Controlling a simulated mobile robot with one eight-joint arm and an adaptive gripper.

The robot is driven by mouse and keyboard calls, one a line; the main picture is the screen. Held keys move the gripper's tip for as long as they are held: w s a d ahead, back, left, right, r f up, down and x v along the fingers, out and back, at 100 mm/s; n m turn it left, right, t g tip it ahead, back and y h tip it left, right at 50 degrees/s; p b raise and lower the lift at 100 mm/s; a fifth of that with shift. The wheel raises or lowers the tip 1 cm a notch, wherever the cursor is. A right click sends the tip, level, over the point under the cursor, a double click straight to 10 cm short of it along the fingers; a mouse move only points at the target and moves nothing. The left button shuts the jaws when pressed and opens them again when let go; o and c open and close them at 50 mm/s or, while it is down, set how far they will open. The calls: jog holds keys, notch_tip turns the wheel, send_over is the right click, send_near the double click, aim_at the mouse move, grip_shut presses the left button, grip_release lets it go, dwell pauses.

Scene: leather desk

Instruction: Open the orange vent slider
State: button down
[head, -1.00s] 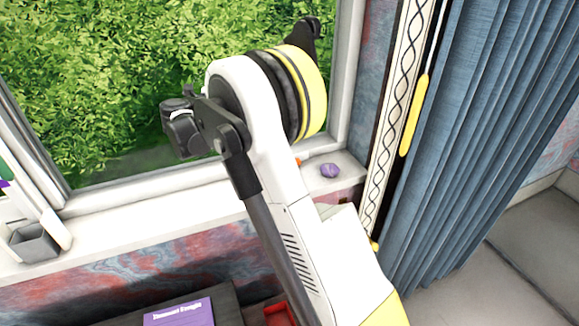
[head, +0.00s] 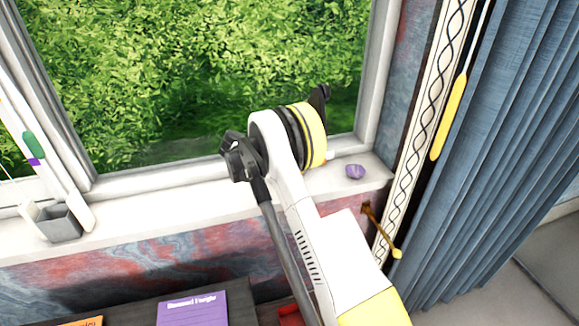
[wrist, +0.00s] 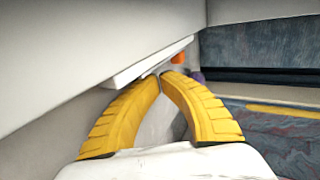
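A small orange piece (wrist: 179,57), which looks like the vent slider, shows in the wrist view at the end of a white strip (wrist: 150,63) under a pale surface. It is just beyond and slightly right of my fingertips. My gripper (wrist: 161,75) has two curved yellow fingers, with tips together or nearly so and nothing visible between them. I cannot tell whether the tips touch the strip or the orange piece. In the head view my arm hides the gripper, and I cannot clearly make out the slider.
A faceted purple object (head: 355,171) sits on the white windowsill (head: 140,216), right of my arm. A grey box (head: 59,223) stands at the sill's left. A purple book (head: 192,308) lies below. A peg with a yellow knob (head: 397,253) and blue curtain (head: 490,150) are at right.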

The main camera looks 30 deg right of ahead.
jog(key=shift+s+d+f+b, duration=0.1)
jog(key=shift+s+d+b, duration=0.1)
jog(key=shift+d, duration=0.55)
jog(key=shift+s+d+b, duration=0.2)
jog(key=shift+d+b, duration=0.05)
jog(key=shift+d, duration=0.55)
jog(key=shift+s+d+f+b, duration=0.1)
jog(key=shift+s+d+b, duration=0.1)
jog(key=shift+d, duration=0.55)
jog(key=shift+s+d, duration=0.2)
jog(key=shift+d, duration=0.55)
jog(key=shift+s+d, duration=0.15)
jog(key=shift+d, duration=0.55)
jog(key=shift+a, duration=0.1)
